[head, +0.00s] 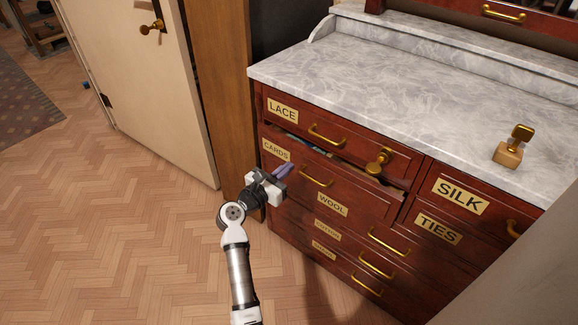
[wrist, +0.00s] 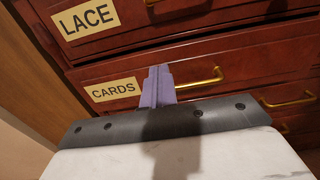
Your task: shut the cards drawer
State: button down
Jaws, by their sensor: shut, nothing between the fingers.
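The cards drawer (head: 345,188) is in the dark red dresser, just below the lace drawer (head: 345,132). It stands out a little, and a narrow gap with some contents shows above its front. Its label reads CARDS, and the drawer front also shows in the wrist view (wrist: 245,72) with a brass handle. My gripper (head: 284,169) is shut and empty, in front of the cards drawer's left part, between the label and the handle. In the wrist view its purple fingers (wrist: 158,86) are together, close to the drawer front. I cannot tell whether they touch it.
The dresser has a marble top (head: 400,85) with a small wooden block with a brass piece (head: 510,150) on it. Wool, silk and ties drawers surround the cards drawer. A cream door (head: 140,80) stands at the left. The herringbone floor (head: 120,230) is clear in front.

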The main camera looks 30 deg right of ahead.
aim_at(309, 177)
jog(key=v, duration=0.6)
jog(key=shift+b, duration=0.3)
jog(key=c, duration=2)
grip_release()
jog(key=shift+a, duration=0.2)
jog(key=shift+o, duration=1.2)
jog(key=shift+s+d+n, duration=0.2)
jog(key=shift+d+n, duration=0.1)
jog(key=s+d+n+t+b, duration=0.2)
jog(key=s+d+n+t, duration=0.2)
jog(key=d+n+t, duration=0.65)
jog(key=s+a+f+n+t+y, duration=0.1)
jog(key=s+a+f+n+y, duration=0.2)
jog(key=n, duration=0.6)
jog(key=s+f+n+y, duration=0.4)
jog(key=f+n+y, duration=0.15)
jog(key=n, duration=0.35)
jog(key=shift+m, duration=0.25)
jog(key=x, duration=0.7)
jog(key=p+x, duration=0.1)
jog(key=x, duration=0.5)
jog(key=shift+w+r+p, duration=0.25)
jog(key=shift+w+p, duration=0.05)
jog(key=shift+w, duration=0.15)
